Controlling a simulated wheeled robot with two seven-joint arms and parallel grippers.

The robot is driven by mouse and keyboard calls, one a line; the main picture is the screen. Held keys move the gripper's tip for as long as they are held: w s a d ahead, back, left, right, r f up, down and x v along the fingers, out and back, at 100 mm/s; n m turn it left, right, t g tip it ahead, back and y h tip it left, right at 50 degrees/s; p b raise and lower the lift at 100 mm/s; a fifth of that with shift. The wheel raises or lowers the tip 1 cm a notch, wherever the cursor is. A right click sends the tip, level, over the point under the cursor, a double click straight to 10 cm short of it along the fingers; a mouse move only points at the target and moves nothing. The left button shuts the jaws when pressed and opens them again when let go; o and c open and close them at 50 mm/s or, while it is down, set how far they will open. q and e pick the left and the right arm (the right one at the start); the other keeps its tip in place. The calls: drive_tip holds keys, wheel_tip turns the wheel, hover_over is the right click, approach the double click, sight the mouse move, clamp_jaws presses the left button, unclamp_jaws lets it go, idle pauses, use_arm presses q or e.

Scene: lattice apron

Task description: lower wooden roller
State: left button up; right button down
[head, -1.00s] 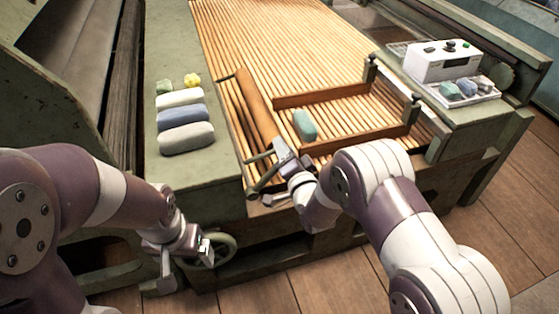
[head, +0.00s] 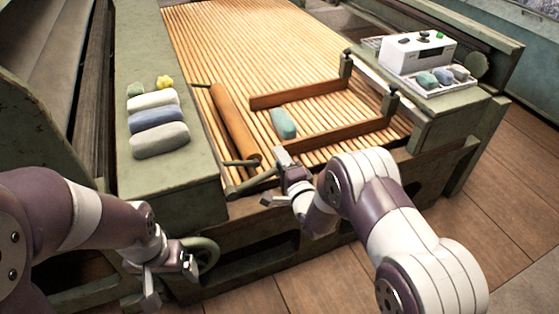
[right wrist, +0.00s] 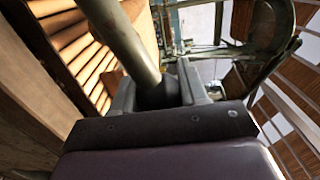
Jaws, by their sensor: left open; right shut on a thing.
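The wooden roller (head: 235,120), a long brown cylinder, lies along the left side of the slatted bed (head: 270,40) in the head view. Whether it touches the slats cannot be told. A grey-green lever (head: 250,183) is at its near end. My right gripper (head: 281,168) is at that lever's right end. In the right wrist view, its jaws (right wrist: 165,90) are shut on a grey bar (right wrist: 120,35), which looks like the lever. My left gripper (head: 172,276) is open and empty, low at the left, near a round green handwheel (head: 204,258).
A white control box (head: 417,52) stands at the back right. Wooden floor shows below.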

drive_tip(key=shift+s+f, duration=0.1)
drive_tip(key=shift+f, duration=0.1)
drive_tip(key=c, duration=0.7)
unclamp_jaws()
drive_tip(key=shift+s+d+r, duration=0.1)
drive_tip(key=shift+s, duration=0.05)
drive_tip(key=p+v, duration=0.3)
drive_tip(key=v, duration=0.9)
drive_tip(key=shift+s, duration=0.1)
